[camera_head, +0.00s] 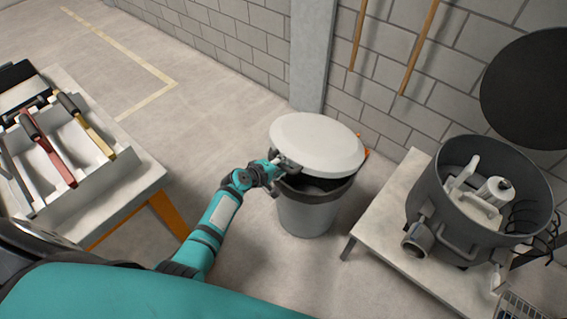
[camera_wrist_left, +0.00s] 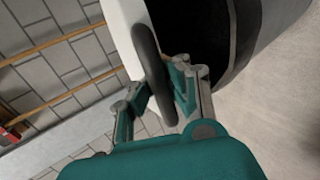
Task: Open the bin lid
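The grey bin (camera_head: 308,215) stands on the floor in front of the wall. Its round white lid (camera_head: 318,143) is tilted, raised at the front, with a dark gap over the bin's black rim. My left gripper (camera_head: 283,164) is at the lid's front left edge. In the left wrist view, the gripper's fingers (camera_wrist_left: 160,90) lie on both sides of the dark curved handle (camera_wrist_left: 152,65) on the white lid (camera_wrist_left: 126,30) and appear shut on it. The bin's dark opening shows beside them. My right gripper is not in view.
A table with a grey tool tray (camera_head: 85,180) stands at the left. A low table (camera_head: 375,225) with a grey mixer drum (camera_head: 430,195) stands right of the bin. The wall and a pillar (camera_head: 318,60) are behind. Open floor lies left of the bin.

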